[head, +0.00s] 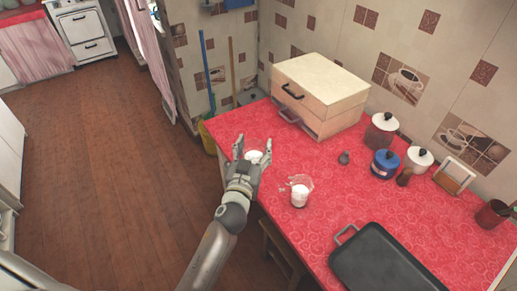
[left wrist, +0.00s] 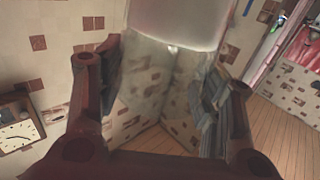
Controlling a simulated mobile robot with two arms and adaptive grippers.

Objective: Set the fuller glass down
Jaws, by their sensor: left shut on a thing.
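My left gripper (head: 254,142) is shut on a glass (head: 254,157) with white contents, near the left edge of the red counter. The fingers hide much of this glass in the head view. In the left wrist view the glass (left wrist: 165,75) is between the two fingers, partly clear, with a white part (left wrist: 180,22) at the top of the picture. I cannot tell whether its base touches the counter. A second clear glass (head: 300,191) with white contents stands upright on the counter, to the right and nearer. I cannot compare the levels surely. My right gripper is not in view.
The red patterned counter (head: 330,215) has free room around the standing glass. A dark tray (head: 380,262) lies at the front. A cream box (head: 318,95) stands at the back. A small dark object (head: 344,157) and several canisters, one blue (head: 384,164), stand to the right.

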